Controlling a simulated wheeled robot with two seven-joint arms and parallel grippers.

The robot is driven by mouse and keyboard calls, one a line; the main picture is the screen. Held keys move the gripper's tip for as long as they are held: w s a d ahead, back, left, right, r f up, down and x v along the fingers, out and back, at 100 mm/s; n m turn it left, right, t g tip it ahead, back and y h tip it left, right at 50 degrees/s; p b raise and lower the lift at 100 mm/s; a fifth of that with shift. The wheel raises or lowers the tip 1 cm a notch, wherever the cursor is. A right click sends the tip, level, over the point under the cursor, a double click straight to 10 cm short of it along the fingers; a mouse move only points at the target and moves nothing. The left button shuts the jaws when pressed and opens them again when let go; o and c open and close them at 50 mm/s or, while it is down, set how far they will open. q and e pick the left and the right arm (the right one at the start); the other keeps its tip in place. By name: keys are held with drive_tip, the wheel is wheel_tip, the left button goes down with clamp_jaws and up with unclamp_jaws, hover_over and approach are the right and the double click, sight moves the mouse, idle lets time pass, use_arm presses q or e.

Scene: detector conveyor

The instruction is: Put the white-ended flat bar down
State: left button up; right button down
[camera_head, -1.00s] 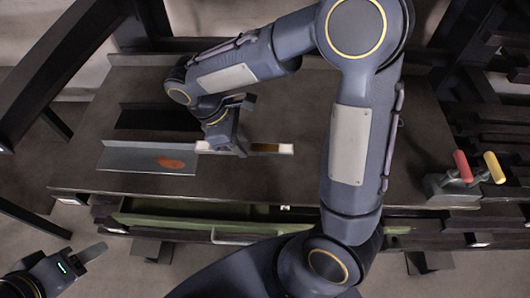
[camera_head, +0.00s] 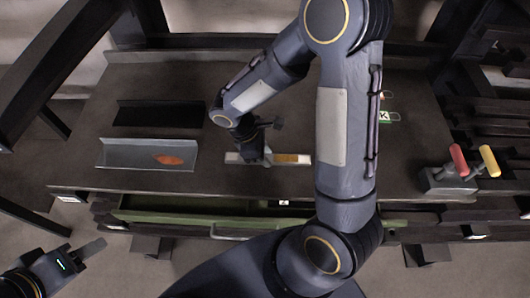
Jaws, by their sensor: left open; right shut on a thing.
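The white-ended flat bar (camera_head: 292,158) lies level across the jaws of my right gripper (camera_head: 267,157), close over the table just right of the grey angled tray. It has an orange-brown middle and pale ends. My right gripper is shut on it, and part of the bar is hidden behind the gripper. I cannot tell whether the bar touches the table. My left gripper (camera_head: 92,254) is at the lower left, off the table, open and empty.
The grey tray (camera_head: 125,153) with an orange oval mark stands left of the bar. A dark tray (camera_head: 155,113) is behind it. A device with red and yellow handles (camera_head: 448,183) stands at the table's right. The table (camera_head: 240,185) is clear in front of the bar.

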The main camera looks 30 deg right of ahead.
drive_tip(key=c, duration=1.1)
unclamp_jaws()
drive_tip(key=shift+f, duration=0.1)
drive_tip(key=v, duration=1.1)
drive_tip(key=shift+s+d+r+m+t+y, duration=0.45)
drive_tip(key=shift+s+r+m+t+y, duration=0.85)
drive_tip(key=shift+s+m, duration=1)
drive_tip(key=shift+s+d+r+m+t+y, duration=0.4)
drive_tip(key=shift+s+r+m+t+y, duration=0.8)
drive_tip(key=shift+s+m, duration=1.15)
drive_tip(key=shift+s+d+r+m+t+y, duration=0.45)
drive_tip(key=shift+s+r+m+t+y, duration=0.8)
drive_tip(key=shift+s+m, duration=1)
drive_tip(key=shift+s+f+t, duration=0.1)
drive_tip(key=shift+f+t, duration=0.05)
drive_tip(key=shift+t, duration=0.1)
